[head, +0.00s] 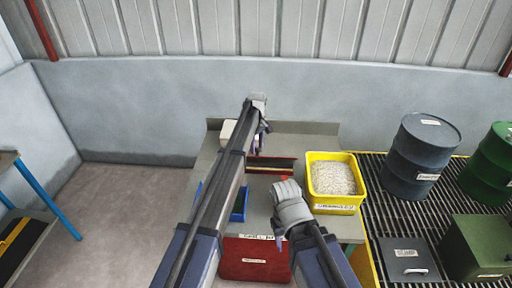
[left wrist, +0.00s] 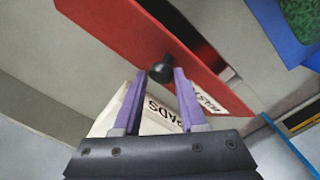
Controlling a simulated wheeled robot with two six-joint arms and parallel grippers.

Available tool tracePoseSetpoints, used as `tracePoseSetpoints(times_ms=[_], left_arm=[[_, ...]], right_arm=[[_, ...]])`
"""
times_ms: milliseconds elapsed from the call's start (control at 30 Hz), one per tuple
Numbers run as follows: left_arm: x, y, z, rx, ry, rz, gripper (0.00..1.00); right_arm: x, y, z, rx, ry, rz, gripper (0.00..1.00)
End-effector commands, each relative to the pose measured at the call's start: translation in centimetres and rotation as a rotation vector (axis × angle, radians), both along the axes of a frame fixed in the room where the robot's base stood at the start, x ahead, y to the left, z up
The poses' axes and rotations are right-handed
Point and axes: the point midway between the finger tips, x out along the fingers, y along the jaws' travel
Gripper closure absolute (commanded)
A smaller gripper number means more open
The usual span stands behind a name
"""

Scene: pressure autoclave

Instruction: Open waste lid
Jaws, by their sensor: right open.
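The waste lid is a red panel (left wrist: 135,38) with a black knob (left wrist: 160,72) in the left wrist view. A partly covered label (left wrist: 208,100) reading "WAST…" is beside it. In the head view the red waste bin area (head: 272,163) lies on the bench, partly behind my left arm. In the head view my left gripper (head: 262,140) is small and partly hidden. My right gripper (head: 281,232) is open and empty over the near bench.
A yellow bin (head: 334,207) of pale granules stands right of my right gripper. A blue tray (head: 239,205) is partly behind my left arm. A white box marked "PADS" (left wrist: 157,122) lies under the left fingers. A red box (head: 252,268) is at the front; drums (head: 421,150) stand right.

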Motion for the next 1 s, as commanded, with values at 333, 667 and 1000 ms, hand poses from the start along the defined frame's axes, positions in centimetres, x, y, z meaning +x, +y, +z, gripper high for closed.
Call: tracePoseSetpoints(times_ms=[333,667,1000], left_arm=[[0.1,-0.3,-0.1,-0.003,-0.003,-0.003,0.34],[0.0,-0.2,0.2,-0.001,-0.002,-0.002,0.34],[0.0,-0.2,2.9,-0.001,-0.001,-0.002,0.34]], right_arm=[[0.0,0.0,-0.1,0.000,0.000,0.000,0.50],[0.0,0.0,0.2,0.000,0.000,0.000,0.50],[0.0,0.0,2.9,0.000,0.000,0.000,0.50]])
